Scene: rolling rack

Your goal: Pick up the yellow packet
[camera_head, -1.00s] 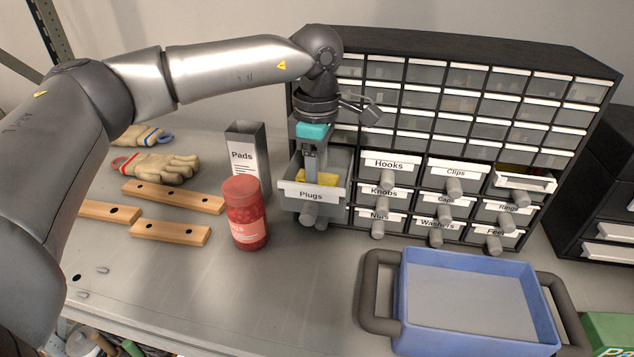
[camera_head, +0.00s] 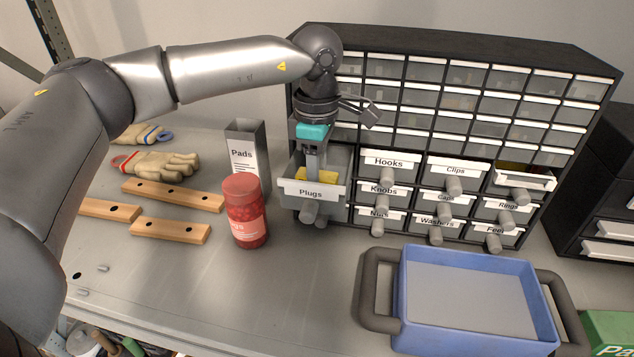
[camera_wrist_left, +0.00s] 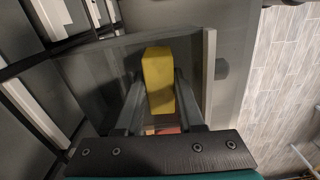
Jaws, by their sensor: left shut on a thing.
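The yellow packet (camera_head: 318,175) lies in the open Plugs drawer (camera_head: 311,193), partly hidden behind the drawer front and my gripper. My left gripper (camera_head: 314,172) reaches straight down into this drawer. In the left wrist view the yellow packet (camera_wrist_left: 158,80) sits between the two fingers of my left gripper (camera_wrist_left: 160,90), which are shut on it. The drawer's walls surround the packet and fingers in that view. My right gripper is not in view.
A red-lidded jar (camera_head: 245,212) and a grey Pads box (camera_head: 246,155) stand left of the drawer. A blue tray (camera_head: 400,300) with dark handles sits at front right. Wooden strips (camera_head: 172,195) and gloves (camera_head: 155,165) lie at left. Another drawer (camera_head: 524,180) at right is partly open.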

